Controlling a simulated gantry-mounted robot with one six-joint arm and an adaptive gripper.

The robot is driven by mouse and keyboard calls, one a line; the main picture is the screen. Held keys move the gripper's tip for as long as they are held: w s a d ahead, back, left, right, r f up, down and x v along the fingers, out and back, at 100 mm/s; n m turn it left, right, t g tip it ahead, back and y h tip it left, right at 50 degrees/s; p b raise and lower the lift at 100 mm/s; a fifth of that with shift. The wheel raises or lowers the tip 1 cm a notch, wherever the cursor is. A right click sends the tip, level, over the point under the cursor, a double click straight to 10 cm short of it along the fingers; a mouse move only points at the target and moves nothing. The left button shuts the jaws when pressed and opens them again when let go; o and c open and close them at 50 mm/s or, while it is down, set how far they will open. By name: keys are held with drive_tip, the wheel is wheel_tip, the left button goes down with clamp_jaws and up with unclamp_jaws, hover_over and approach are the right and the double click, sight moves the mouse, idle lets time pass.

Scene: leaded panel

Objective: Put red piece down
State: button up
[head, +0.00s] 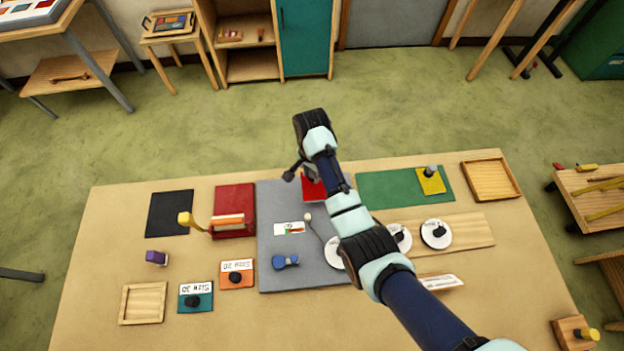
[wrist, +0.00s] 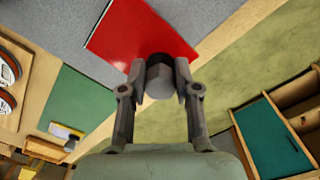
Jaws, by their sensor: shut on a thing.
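The red piece (head: 314,187) is a flat red square near the far edge of the grey board (head: 270,268). It also shows in the wrist view (wrist: 140,30), with a rounded grey knob (wrist: 160,80) on it. My gripper (wrist: 160,82) is shut on this knob. In the head view my gripper (head: 308,176) is at the far side of the board, and my arm hides part of the red piece. I cannot tell whether the piece touches the board or hangs just above it.
A green mat (head: 385,190) with a yellow piece (head: 431,182) lies right of the arm. A printed card (head: 289,228) and a blue object (head: 286,262) lie on the board. An empty wooden tray (head: 122,304) stands front left.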

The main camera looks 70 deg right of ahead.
sight(312, 179)
drive_tip(key=shift+f+b, duration=0.3)
drive_tip(key=shift+f, duration=1.8)
drive_tip(key=shift+f, duration=0.15)
drive_tip(key=o, duration=1.1)
drive_tip(key=shift+c, duration=0.2)
wheel_tip(312, 179, up, 12)
drive_tip(key=shift+w+r+p, duration=0.1)
drive_tip(key=shift+r+p, duration=0.1)
drive_tip(key=shift+p, duration=0.5)
